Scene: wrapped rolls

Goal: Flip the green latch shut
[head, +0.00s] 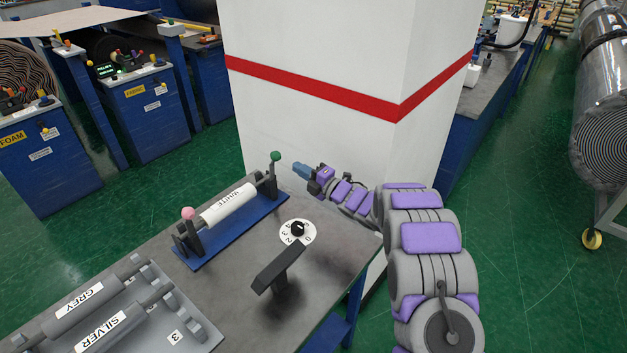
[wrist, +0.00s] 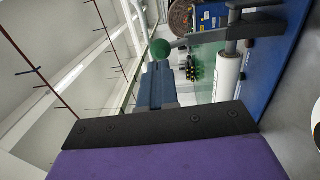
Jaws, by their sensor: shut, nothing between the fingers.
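The green latch (head: 275,157) is a lever with a green ball knob at the far right end of a blue roller stand (head: 240,231). Its lever stands up from the end post. A white roll labelled WHITE (head: 229,204) lies across the stand, with a pink-knobbed latch (head: 188,214) at the near left end. My gripper (head: 297,170) is shut and empty, just right of the green knob, with a small gap in the head view. In the wrist view, the knob (wrist: 160,48) shows just beyond my blue fingertips (wrist: 156,68); contact cannot be told there.
A numbered dial (head: 297,232) and a dark upright plate (head: 278,268) stand on the grey table (head: 335,250) near my arm. A grey tray with GREY and SILVER rolls (head: 105,315) lies at lower left. A white pillar with a red stripe (head: 330,90) rises behind my gripper.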

